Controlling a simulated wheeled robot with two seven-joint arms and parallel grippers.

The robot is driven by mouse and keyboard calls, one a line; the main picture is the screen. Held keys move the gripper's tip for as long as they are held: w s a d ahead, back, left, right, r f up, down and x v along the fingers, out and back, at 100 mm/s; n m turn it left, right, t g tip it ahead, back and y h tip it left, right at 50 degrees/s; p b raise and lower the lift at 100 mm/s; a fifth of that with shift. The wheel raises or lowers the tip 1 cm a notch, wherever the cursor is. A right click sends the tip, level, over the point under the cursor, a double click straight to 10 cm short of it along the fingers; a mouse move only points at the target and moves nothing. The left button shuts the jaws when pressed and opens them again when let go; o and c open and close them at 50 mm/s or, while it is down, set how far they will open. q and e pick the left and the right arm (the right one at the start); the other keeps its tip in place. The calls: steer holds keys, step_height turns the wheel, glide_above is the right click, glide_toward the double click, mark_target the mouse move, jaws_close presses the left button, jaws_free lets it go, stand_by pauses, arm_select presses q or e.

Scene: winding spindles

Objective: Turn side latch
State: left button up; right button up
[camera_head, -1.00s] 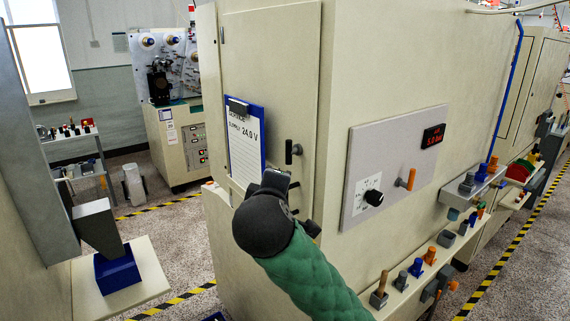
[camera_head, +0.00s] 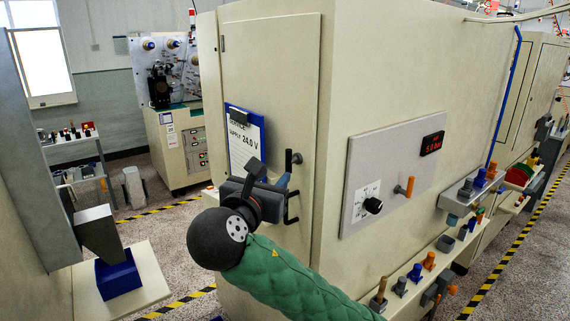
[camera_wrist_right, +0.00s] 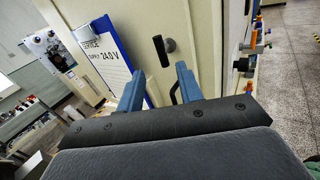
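The side latch (camera_head: 293,158) is a small black handle on the side door of the beige cabinet. It also shows in the right wrist view (camera_wrist_right: 164,48), just beyond and between the fingertips, with a gap to them. My right gripper (camera_head: 270,176) is in front of the door, its fingers pointing at it. In the wrist view its two blue fingers (camera_wrist_right: 156,78) are spread with nothing between them. A black pull handle (camera_head: 291,208) sits below the latch, partly hidden by a finger in the wrist view. My left gripper is not in view.
A blue clipboard with a white sheet (camera_head: 243,140) hangs on the door left of the latch. A control panel (camera_head: 395,165) with a knob and an orange lever is on the adjoining face. A ledge with several small fittings (camera_head: 412,285) runs along the cabinet at lower right.

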mark_target(287, 161)
steer(key=shift+n, duration=0.4)
steer(key=p+x, duration=0.3)
steer(key=x, duration=0.3)
steer(key=shift+w+d+r+p, duration=0.15)
steer(key=shift+w+p, duration=0.05)
steer(key=shift+p, duration=0.1)
steer(key=shift+w+d+f, duration=0.2)
steer(key=shift+w, duration=0.45)
steer(key=shift+c, duration=0.3)
jaws_close()
